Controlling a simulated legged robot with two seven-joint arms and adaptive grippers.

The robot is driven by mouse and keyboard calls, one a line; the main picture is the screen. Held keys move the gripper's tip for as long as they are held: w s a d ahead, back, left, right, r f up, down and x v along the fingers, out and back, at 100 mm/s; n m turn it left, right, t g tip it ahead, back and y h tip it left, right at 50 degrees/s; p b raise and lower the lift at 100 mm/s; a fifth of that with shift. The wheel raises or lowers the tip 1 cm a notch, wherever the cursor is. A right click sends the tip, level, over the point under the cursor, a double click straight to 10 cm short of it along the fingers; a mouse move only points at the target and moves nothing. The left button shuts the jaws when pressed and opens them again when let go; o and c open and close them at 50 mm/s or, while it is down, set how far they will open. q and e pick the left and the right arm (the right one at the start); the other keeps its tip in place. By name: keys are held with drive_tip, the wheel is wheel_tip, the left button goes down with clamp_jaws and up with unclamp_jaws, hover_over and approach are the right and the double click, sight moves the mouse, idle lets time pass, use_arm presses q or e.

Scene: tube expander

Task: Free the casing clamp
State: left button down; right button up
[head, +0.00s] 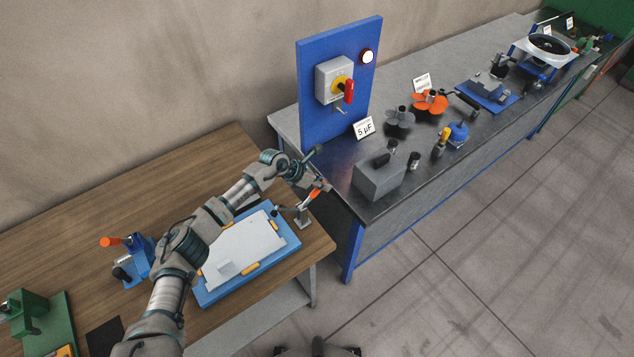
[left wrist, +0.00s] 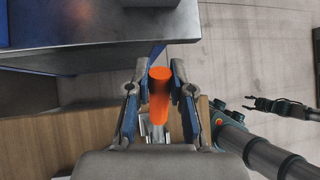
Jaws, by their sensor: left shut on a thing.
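The casing clamp (head: 303,214) is a small grey metal toggle clamp with an orange handle (head: 315,193). It stands by the right end of a blue fixture (head: 291,238) that bears a pale flat casing plate (head: 240,246). My left gripper (head: 318,178) is at the handle, above the clamp's base. In the left wrist view, the orange handle (left wrist: 159,98) stands between the two fingers of the left gripper (left wrist: 159,68), which is shut on it. The fingers partly hide the clamp's metal parts.
The wooden bench (head: 205,150) also bears a blue device with an orange knob (head: 138,262) and a green device (head: 25,315). A dark-topped bench (head: 330,190) with a blue switch panel (head: 312,120) stands close to the right. Open floor lies lower right.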

use_arm(q)
drive_tip(key=shift+w+f+y, duration=0.25)
drive_tip(key=shift+y, duration=0.05)
drive_tip(key=shift+d+f+y+b, duration=0.15)
drive_tip(key=shift+d+y+b, duration=0.15)
drive_tip(key=shift+b, duration=0.15)
drive_tip(key=shift+w+d+f+g+b, duration=0.1)
drive_tip(key=shift+d+f+g+b, duration=0.2)
drive_tip(key=shift+g, duration=0.1)
drive_tip(key=shift+y, duration=0.3)
drive_tip(key=shift+a+f, duration=0.2)
drive_tip(key=shift+a, duration=0.05)
use_arm(e)
drive_tip(key=shift+s+d+f, duration=0.1)
drive_tip(key=shift+d+f, duration=0.15)
drive_tip(key=shift+f, duration=0.35)
drive_tip(key=shift+d+f, duration=0.25)
drive_tip(key=shift+f, duration=0.3)
use_arm(q)
drive_tip(key=shift+d, duration=0.1)
use_arm(e)
drive_tip(key=shift+a, duration=0.15)
